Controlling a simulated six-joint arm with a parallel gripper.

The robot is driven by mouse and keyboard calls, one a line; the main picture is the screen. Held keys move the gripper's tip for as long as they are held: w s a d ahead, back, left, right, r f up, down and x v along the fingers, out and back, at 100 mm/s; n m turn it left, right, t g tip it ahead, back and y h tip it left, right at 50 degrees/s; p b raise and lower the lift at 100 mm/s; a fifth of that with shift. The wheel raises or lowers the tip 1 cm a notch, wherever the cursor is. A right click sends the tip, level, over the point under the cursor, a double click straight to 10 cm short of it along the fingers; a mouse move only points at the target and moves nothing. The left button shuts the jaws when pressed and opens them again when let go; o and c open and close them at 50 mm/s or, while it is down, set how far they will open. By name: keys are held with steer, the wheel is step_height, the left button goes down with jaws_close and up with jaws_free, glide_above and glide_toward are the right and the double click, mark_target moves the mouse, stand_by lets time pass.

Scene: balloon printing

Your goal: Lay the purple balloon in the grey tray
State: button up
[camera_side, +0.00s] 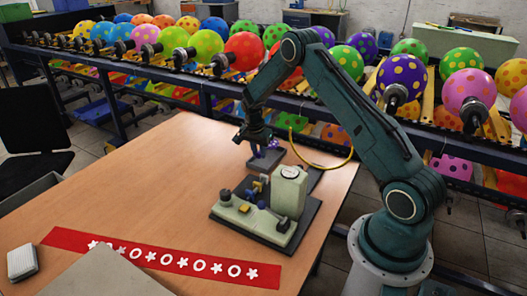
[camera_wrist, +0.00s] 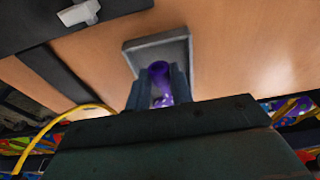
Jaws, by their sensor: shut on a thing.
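The purple balloon (camera_wrist: 159,72) is small and limp, with pale marks lower down. My gripper (camera_wrist: 158,84) is shut on it, with a finger on each side in the wrist view. The balloon also shows as a purple bit (camera_side: 271,145) under the gripper (camera_side: 260,149) in the side view. The grey tray (camera_wrist: 183,38) is shallow and lies beyond the fingertips in the wrist view. In the side view the grey tray (camera_side: 262,163) is just below the gripper, behind the printing machine. I cannot tell whether the balloon touches the tray. The fingers hide part of the balloon.
The printing machine (camera_side: 288,190) on its dark base stands close in front of the tray. A yellow cable (camera_side: 335,167) loops to its right. A red strip (camera_side: 160,259) with white shapes lies at the front. The table's left middle is clear. Racks of inflated balloons stand behind.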

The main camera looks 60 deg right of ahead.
mark_target(259, 158)
steer(key=shift+f, duration=2.05)
steer(key=o, duration=1)
steer(key=shift+a+r, duration=0.45)
steer(key=shift+r, duration=1.8)
steer(key=shift+a+r, duration=0.5)
steer(key=shift+r, duration=1.75)
steer(key=shift+a+r, duration=0.45)
steer(key=shift+r, duration=1.8)
steer(key=shift+r, duration=0.1)
